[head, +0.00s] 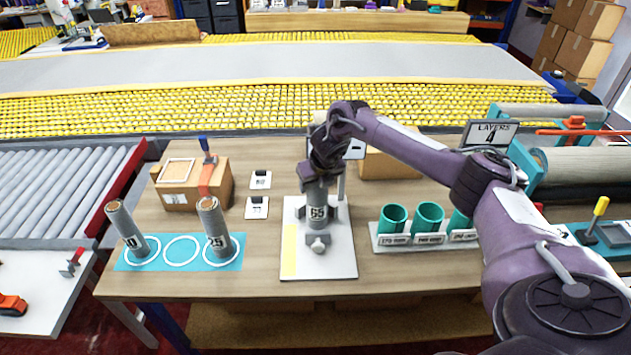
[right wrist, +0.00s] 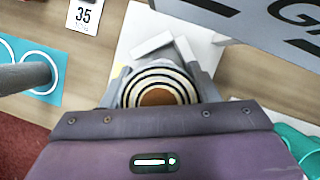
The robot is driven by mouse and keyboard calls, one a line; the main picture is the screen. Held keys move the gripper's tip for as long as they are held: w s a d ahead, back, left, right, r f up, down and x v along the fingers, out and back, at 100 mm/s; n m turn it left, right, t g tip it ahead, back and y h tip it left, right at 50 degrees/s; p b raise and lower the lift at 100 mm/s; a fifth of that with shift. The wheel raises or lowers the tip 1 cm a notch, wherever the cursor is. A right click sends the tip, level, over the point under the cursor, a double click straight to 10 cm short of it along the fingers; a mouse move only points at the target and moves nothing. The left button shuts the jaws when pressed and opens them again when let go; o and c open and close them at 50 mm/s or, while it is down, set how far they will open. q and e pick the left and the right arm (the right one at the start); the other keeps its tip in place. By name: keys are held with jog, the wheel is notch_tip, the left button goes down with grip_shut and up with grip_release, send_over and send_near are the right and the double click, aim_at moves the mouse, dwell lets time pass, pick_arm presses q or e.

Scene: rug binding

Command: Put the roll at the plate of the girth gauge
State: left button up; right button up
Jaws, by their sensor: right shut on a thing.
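My right gripper (head: 317,190) is shut on a grey roll (head: 318,212) labelled 65. It holds the roll upright over the white base plate (head: 340,262) of the girth gauge, between grey jaw-like parts, with a round knob (head: 318,244) in front. I cannot tell whether the roll's bottom touches the plate. The right wrist view shows the roll's ringed end (right wrist: 158,88) between the fingers, with the white plate (right wrist: 140,25) beyond. Two other rolls, a left one (head: 126,225) and one labelled 25 (head: 214,228), stand tilted in rings on a blue mat (head: 182,265). The left gripper is not in view.
The mat's middle ring (head: 182,249) is empty. A holder with teal cups (head: 428,218) stands right of the gauge. Two label cards (head: 257,207) and a cardboard box (head: 180,190) lie to its left. A layers sign (head: 487,133) stands at the back right.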

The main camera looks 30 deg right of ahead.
jog(key=shift+f, duration=0.1)
jog(key=o, duration=1.3)
